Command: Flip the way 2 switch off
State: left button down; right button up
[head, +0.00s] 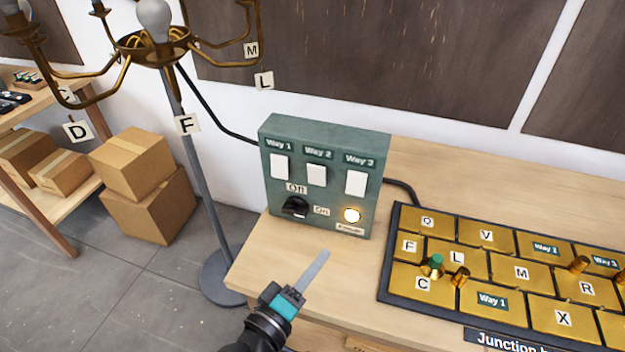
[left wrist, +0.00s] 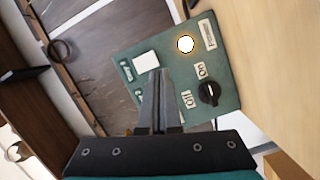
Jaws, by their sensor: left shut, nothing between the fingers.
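The green switch box (head: 325,212) stands on the wooden table, with three white switches under the labels Way 1, Way 2 and Way 3. The way 2 switch (head: 317,175) is the middle one; I cannot tell its tilt. My left gripper (head: 322,258) is shut and empty, in front of and below the box, apart from it in the head view. In the left wrist view its fingers (left wrist: 157,75) point at the box and cover much of the middle switch area. The way 3 switch (left wrist: 145,60) shows beside the fingertips. My right gripper is in neither view.
A black knob (head: 295,207) sits between Off and On labels, beside a glowing power light (head: 352,215). A brass junction board (head: 470,232) lies to the right. A brass lamp (head: 153,42) stands left. The table in front of the box is clear.

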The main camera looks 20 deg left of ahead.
aim_at(317, 171)
pick_arm(q)
jog(key=a+r+n+t+y, duration=0.2)
jog(key=a+r+n+y, duration=0.1)
jog(key=a+n+y, duration=0.1)
jog(key=a+n, duration=0.1)
jog(key=n, duration=0.1)
jog(key=shift+w+a+r+n+t, duration=0.2)
jog(key=shift+a+n+t, duration=0.1)
jog(key=shift+n+t, duration=0.1)
jog(key=w, duration=0.4)
jog(key=w+r+p, duration=0.1)
jog(key=w, duration=0.9)
jog(key=shift+d+r+p, duration=0.25)
jog(key=shift+r+p, duration=0.05)
jog(key=shift+p, duration=0.1)
jog(key=shift+w+r, duration=0.15)
